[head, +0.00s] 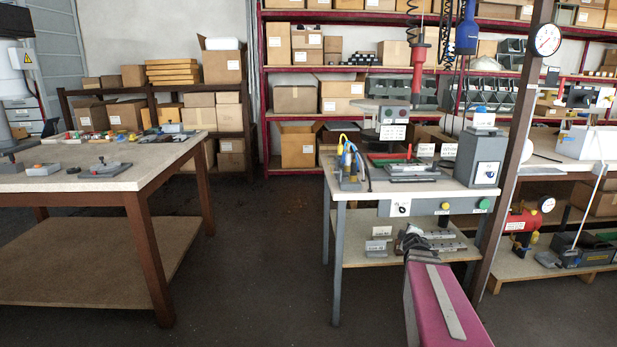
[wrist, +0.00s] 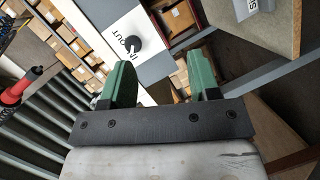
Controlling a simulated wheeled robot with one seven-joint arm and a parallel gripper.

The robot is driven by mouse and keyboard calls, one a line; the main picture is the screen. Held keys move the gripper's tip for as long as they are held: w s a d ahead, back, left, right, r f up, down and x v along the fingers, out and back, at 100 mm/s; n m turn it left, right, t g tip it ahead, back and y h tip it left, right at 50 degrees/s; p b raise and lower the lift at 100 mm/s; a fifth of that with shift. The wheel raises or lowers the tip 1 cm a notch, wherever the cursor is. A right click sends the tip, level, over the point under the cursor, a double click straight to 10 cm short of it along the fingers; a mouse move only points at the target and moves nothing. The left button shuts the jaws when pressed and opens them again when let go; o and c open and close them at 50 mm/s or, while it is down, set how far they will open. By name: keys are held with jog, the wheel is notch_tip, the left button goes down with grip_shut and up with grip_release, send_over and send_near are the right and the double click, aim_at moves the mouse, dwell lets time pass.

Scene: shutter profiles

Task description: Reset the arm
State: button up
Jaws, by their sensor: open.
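My gripper (wrist: 160,72) shows in the wrist view with its two green fingers spread and nothing between them. In the head view my magenta arm reaches up from the bottom right, and its dark end (head: 420,240) is in front of the right workbench, over its lower shelf. In the wrist view a panel with a black knob (wrist: 131,44) lies beyond the fingers, apart from them. The fingertips are hidden from the head view.
The right workbench (head: 338,187) carries fixtures and a grey box (head: 478,158); a dark post (head: 510,150) stands at its right. A red tool (head: 419,70) hangs above. The left table (head: 95,180) holds small parts. The floor (head: 262,245) between them is clear.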

jog(key=s+a+f+m+g+y, duration=0.1)
jog(key=s+a+f+m+g, duration=0.3)
jog(key=s+a, duration=0.3)
jog(key=s+a+f+m+g+y, duration=0.1)
jog(key=s+a+f+m+g, duration=0.3)
jog(key=s+a+g, duration=0.2)
jog(key=s+a+f+m+g+y, duration=0.1)
jog(key=s+a+f+m+g, duration=0.2)
jog(key=s+a, duration=0.6)
jog(key=shift+f+m+g, duration=0.4)
jog(key=shift+f+g, duration=0.05)
jog(key=shift+g, duration=0.55)
